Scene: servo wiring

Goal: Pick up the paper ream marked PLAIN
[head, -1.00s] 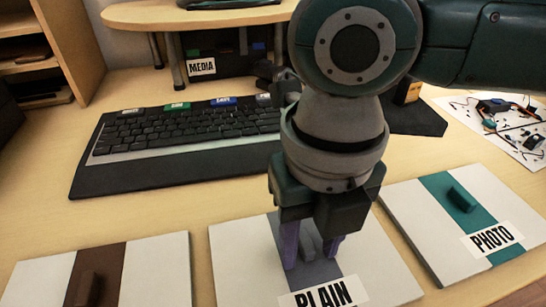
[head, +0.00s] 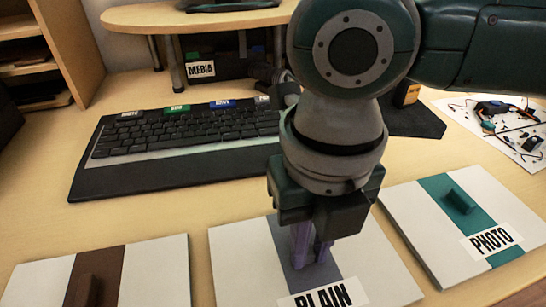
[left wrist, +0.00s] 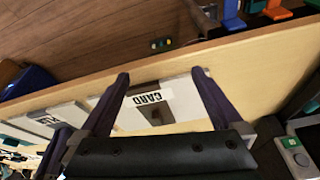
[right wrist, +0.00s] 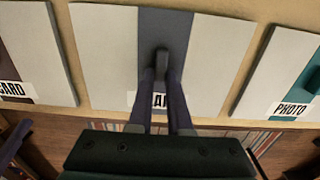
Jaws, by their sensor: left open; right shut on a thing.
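The PLAIN ream (head: 375,265) is a white flat block with a grey band and a raised grey tab. It lies flat on the desk at the bottom middle of the head view. My right gripper (head: 311,258) points down over it, its purple fingers shut on the tab. In the right wrist view the tab (right wrist: 162,60) stands between the fingertips (right wrist: 161,76), and the fingers partly cover the label on the ream (right wrist: 215,60). My left gripper (left wrist: 160,76) is open in the left wrist view, apart from the reams, and is outside the head view.
The PHOTO ream (head: 415,215) with a teal band lies close on the right. The CARD ream (right wrist: 40,50) with a brown band lies on the left. A keyboard (head: 190,135) and a MEDIA box (head: 220,67) are behind. A sheet with small parts (head: 520,150) is at right.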

